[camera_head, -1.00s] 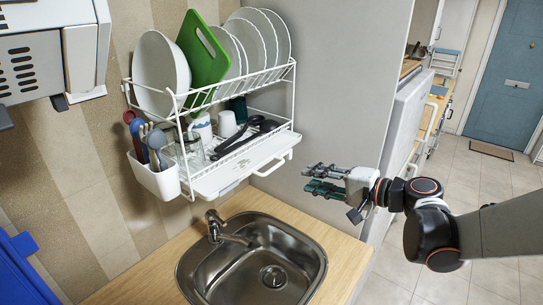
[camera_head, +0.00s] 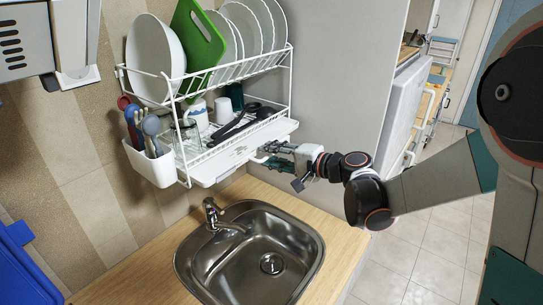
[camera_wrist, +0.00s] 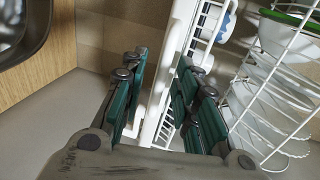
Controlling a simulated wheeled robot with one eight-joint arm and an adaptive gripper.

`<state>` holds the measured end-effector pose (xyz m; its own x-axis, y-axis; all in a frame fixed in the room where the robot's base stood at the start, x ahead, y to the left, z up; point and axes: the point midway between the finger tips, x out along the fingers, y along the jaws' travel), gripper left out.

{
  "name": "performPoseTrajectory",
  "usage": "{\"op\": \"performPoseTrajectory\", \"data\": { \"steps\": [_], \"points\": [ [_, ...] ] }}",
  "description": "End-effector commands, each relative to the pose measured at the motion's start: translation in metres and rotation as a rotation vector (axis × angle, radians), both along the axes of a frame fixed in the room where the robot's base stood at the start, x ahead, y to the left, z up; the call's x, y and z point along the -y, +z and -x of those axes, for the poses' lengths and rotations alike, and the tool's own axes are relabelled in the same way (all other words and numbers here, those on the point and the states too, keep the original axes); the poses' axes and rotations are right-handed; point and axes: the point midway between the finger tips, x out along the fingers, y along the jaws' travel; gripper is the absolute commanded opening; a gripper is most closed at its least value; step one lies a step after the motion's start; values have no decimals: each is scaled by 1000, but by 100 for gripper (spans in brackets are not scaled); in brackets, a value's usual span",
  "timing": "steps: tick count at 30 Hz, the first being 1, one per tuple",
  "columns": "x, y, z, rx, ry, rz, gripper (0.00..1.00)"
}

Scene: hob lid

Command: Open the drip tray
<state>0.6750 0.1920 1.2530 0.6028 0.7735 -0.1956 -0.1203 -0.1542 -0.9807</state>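The white drip tray (camera_head: 222,164) sits under the lower shelf of the white wall-mounted dish rack (camera_head: 240,72). Its handle (camera_head: 262,159) is at the right end, partly hidden by my gripper (camera_head: 268,152). In the wrist view, my gripper (camera_wrist: 160,80) has its two green-padded fingers spread apart, with the white tray's end and handle (camera_wrist: 157,115) between them. The fingers do not look closed on the handle. Whether either finger touches it is unclear.
The rack holds plates, a green cutting board (camera_head: 198,45), cups and utensils, with a utensil cup (camera_head: 152,162) at its left end. A steel sink (camera_head: 255,255) with a faucet (camera_head: 213,212) is below in the wooden counter. A grey panel (camera_head: 345,80) stands right of the rack.

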Motion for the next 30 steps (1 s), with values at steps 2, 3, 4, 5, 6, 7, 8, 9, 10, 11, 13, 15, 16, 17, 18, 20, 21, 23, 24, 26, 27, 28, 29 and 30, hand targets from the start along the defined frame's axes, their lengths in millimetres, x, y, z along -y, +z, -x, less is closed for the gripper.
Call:
{"op": "performPoseTrajectory", "data": {
  "steps": [2,3,4,5,6,7,8,9,10,11,13,15,16,17,18,20,21,23,24,26,27,28,29,30],
  "points": [
    [-3,-1,-2,0,0,0,28],
    [-4,-1,-3,0,0,0,28],
    [-4,-1,-3,0,-1,0,28],
    [-4,-1,-3,0,-1,0,28],
    [-4,-1,-3,0,-1,0,28],
    [-4,-1,-3,0,-1,0,28],
    [-4,-1,-3,0,-1,0,28],
    [-4,-1,-3,0,-1,0,28],
    [-4,-1,-3,0,-1,0,28],
    [-4,-1,-3,0,-1,0,28],
    [-4,-1,-3,0,-1,0,12],
    [-4,-1,-3,0,-1,0,0],
    [-4,-1,-3,0,-1,0,0],
    [-4,-1,-3,0,-1,0,0],
    [-4,-1,-3,0,-1,0,0],
    [-4,-1,-3,0,-1,0,0],
    [-3,-1,-3,0,-1,0,0],
    [0,-1,-1,0,-1,0,0],
    [5,-1,3,0,-2,0,0],
    [15,-1,9,0,-4,0,0],
    [22,-2,15,0,-4,0,0],
    [29,-2,20,-1,-5,-1,0],
    [34,-2,25,-1,-5,-1,0],
    [42,-2,30,-1,-5,-1,0]
  ]
}}
